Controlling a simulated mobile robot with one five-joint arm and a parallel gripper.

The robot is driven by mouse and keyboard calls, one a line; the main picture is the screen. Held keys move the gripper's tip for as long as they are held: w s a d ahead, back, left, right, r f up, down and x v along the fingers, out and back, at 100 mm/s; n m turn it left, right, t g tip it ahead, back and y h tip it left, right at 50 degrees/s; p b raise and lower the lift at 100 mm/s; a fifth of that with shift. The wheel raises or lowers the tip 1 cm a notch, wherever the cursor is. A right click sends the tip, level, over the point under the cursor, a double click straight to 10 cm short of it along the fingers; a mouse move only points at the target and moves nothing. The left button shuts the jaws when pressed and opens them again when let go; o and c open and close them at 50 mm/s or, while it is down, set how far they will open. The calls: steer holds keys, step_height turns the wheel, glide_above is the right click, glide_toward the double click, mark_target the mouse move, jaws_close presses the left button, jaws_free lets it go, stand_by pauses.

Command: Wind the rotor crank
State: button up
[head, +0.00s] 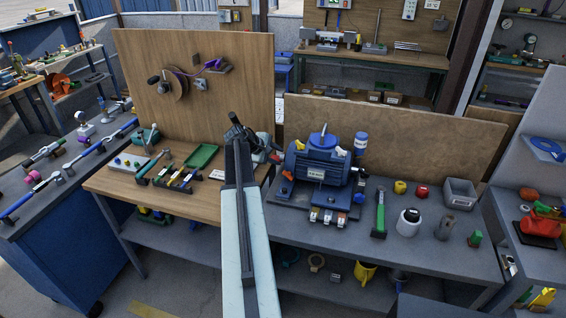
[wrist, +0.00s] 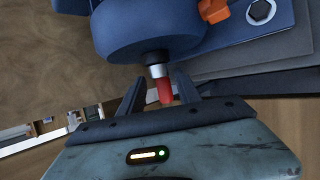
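The blue motor (head: 318,168) stands on the grey bench right of my arm in the head view. Its rounded blue end (wrist: 150,32) fills the top of the wrist view. A short red crank grip (wrist: 165,90) on a silver collar (wrist: 158,70) sticks out from that end. My gripper (wrist: 160,93) is open, with its two dark fingers on either side of the red grip; the right finger is closer to it.
A green tray (head: 202,157) lies on the wooden bench to the left. Upright boards (head: 200,90) close off the back.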

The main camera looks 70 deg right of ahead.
mark_target(283, 159)
steer(key=b+x, duration=0.2)
steer(key=x, duration=0.3)
